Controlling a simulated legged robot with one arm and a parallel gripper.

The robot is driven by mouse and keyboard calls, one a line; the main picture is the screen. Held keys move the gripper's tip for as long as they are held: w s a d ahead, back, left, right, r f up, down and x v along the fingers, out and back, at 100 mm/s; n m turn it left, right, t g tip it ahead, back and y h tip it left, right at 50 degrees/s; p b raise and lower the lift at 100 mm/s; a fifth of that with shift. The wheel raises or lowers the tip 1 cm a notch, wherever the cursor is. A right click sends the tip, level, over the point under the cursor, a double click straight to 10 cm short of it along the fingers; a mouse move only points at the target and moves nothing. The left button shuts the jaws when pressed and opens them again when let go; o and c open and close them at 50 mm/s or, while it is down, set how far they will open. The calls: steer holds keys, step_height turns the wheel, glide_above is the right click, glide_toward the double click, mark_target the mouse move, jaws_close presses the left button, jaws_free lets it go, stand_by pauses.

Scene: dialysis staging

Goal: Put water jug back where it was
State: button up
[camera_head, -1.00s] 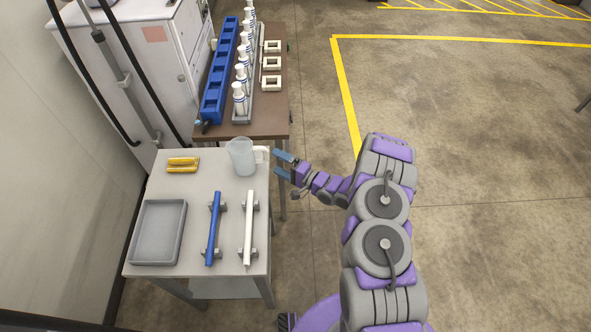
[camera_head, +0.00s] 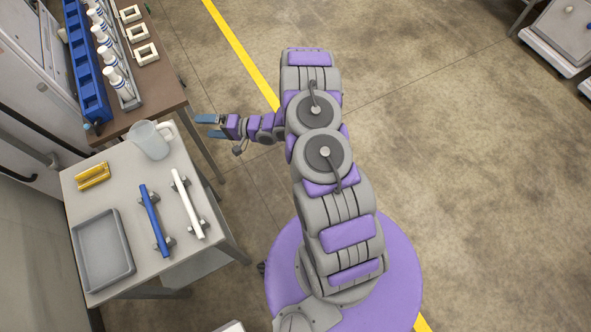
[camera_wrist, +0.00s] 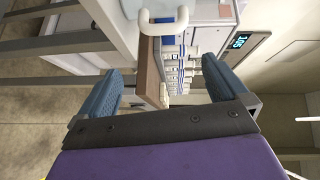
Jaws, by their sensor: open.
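The water jug (camera_head: 150,141) is a translucent pale jug with a white handle. It stands upright at the far right corner of the light grey table (camera_head: 153,268), its handle toward my gripper. My gripper (camera_head: 208,127) is open and empty, to the right of the jug and apart from it, past the table's edge. In the wrist view my gripper (camera_wrist: 160,85) has its two blue fingers spread wide, and the jug's white handle (camera_wrist: 163,22) shows ahead between them near the top edge.
A grey tray (camera_head: 128,277), yellow pieces (camera_head: 92,176), a blue bar (camera_head: 154,220) and a white bar (camera_head: 187,203) share the table. A brown table (camera_head: 165,92) behind holds a blue rack (camera_head: 84,70) and white bottles (camera_head: 117,84). Open floor lies to the right.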

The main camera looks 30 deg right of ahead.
steer(key=w+d+r+n+g+h, duration=0.2)
steer(key=w+d+r+n+h, duration=0.2)
steer(key=d+r+h, duration=0.75)
steer(key=s+r+g+h, duration=0.1)
steer(key=s+r, duration=0.5)
steer(key=r, duration=0.1)
steer(key=s+a+r+g, duration=0.1)
steer(key=s+r+g, duration=0.2)
steer(key=s, duration=1)
steer(key=s+a+r+n+g, duration=0.1)
steer(key=s+r+g, duration=0.2)
steer(key=s, duration=1.1)
steer(key=s+a+r+n+g, duration=0.1)
steer(key=s+r+g, duration=0.2)
steer(key=s, duration=1.1)
step_height(320, 180, up, 3)
steer(key=shift+a+r+h, duration=0.1)
steer(key=shift+a+h, duration=0.05)
steer(key=shift+h, duration=0.3)
steer(key=shift+c, duration=0.2)
